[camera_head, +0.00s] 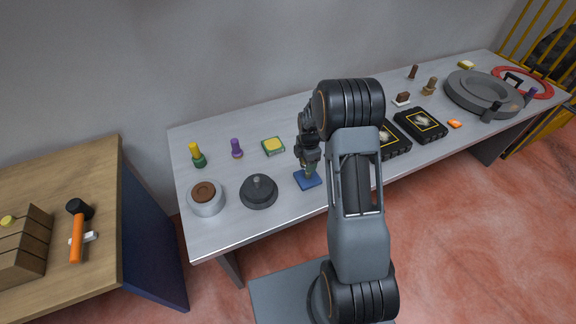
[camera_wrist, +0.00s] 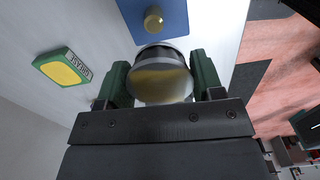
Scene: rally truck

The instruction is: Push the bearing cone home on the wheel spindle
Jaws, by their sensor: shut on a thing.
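My gripper (camera_wrist: 162,88) has its green fingers shut on a round, shiny metal piece, which looks like the bearing cone (camera_wrist: 161,76). In the head view my gripper (camera_head: 308,165) is just above a blue pad (camera_head: 307,181), and the held piece is hard to make out. The blue pad (camera_wrist: 172,12) bears a brass peg (camera_wrist: 154,18), which shows beyond the held piece. I cannot tell whether they touch. A dark round hub with an upright grey post, which looks like the wheel spindle (camera_head: 258,189), stands on the bench left of the pad. The post looks bare.
A grey ring with a brown centre (camera_head: 207,205) stands left of the hub. A green and yellow grease tin (camera_head: 273,146) and purple (camera_head: 236,148) and yellow-green (camera_head: 197,156) tools stand behind. Black cases (camera_head: 420,125) lie right of my arm. The bench front (camera_head: 245,233) is clear.

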